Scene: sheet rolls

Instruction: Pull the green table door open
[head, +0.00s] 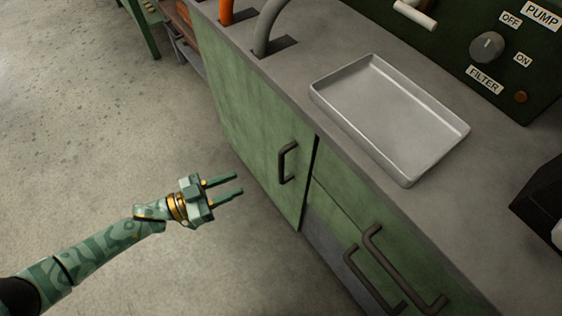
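The green table door (252,132) is the left front panel of the cabinet under the grey worktop. It looks shut, with a dark gap along its right edge. Its dark bar handle (284,163) stands upright near that edge. My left gripper (239,185) is in front of the door, to the left of the handle and slightly lower in the picture. Its two green fingers are parallel and apart, with nothing between them, and they point toward the handle without touching it. My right gripper is not in the head view.
Right of the door are green drawers with dark handles (404,268). A metal tray (390,115) lies on the worktop (300,80), before a control panel with a knob (487,46). An orange pipe and a grey pipe (266,28) enter the worktop. The floor (90,140) at left is clear.

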